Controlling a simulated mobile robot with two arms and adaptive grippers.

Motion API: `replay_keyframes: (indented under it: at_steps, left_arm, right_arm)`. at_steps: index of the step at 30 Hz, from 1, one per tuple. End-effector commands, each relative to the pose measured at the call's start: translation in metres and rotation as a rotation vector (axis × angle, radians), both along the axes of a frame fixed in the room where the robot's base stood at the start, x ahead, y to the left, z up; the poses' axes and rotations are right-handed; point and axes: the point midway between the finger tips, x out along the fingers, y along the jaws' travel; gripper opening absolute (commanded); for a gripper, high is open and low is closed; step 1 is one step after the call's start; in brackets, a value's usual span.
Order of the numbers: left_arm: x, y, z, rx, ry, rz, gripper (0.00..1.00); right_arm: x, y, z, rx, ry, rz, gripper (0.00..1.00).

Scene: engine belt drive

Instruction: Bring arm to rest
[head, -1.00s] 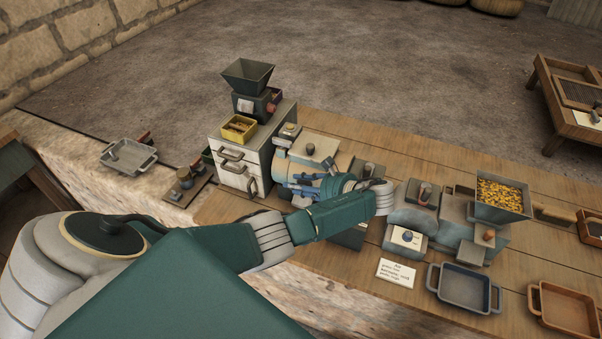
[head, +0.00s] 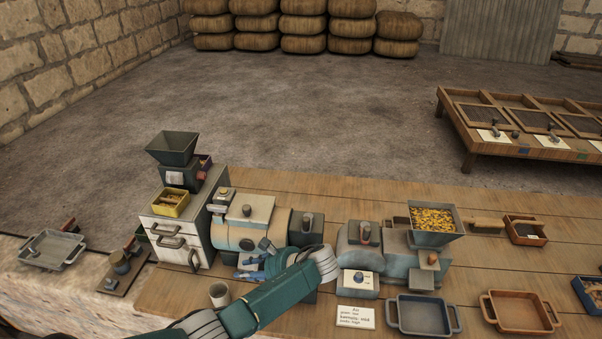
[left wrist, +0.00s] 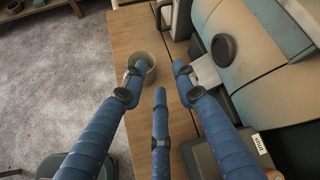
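My left arm comes in from the bottom of the head view, and its blue-fingered gripper (head: 247,268) is in front of the tan and blue machine (head: 232,238). In the left wrist view the fingers of the left gripper (left wrist: 158,80) are spread apart with nothing between them. A small pale cup (head: 219,294) stands on the wooden bench just left of the gripper. In the left wrist view the cup (left wrist: 150,77) shows partly behind a fingertip. I cannot tell whether they touch. My right gripper is in neither view.
A white drawer cabinet (head: 179,243) stands left of the machine. A grey-blue machine with a hopper of yellow grain (head: 434,220) stands to the right. A blue tray (head: 421,316) and an orange tray (head: 521,314) lie at the front.

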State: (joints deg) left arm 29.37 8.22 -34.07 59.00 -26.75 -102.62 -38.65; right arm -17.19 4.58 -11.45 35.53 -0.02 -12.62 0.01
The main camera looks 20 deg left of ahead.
Motion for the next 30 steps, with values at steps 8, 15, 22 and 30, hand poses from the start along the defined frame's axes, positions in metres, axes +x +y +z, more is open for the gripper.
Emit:
replay_keyframes:
  at_steps: [8, 15, 22, 30]
  left_arm:
    - [-0.025, -0.028, -0.028, -0.119, -0.047, 0.018, 0.29]
    - [-0.116, -0.109, -0.068, -0.529, -0.252, 0.203, 0.29]
    - [-0.181, -0.144, -0.041, -0.797, -0.439, 0.430, 0.29]
    - [-0.219, -0.152, 0.000, -0.934, -0.565, 0.583, 0.29]
  right_arm:
    - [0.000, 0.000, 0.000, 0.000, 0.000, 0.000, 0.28]
    - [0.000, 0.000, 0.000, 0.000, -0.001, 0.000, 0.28]
    - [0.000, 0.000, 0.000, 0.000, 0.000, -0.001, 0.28]
    - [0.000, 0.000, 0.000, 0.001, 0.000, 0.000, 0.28]
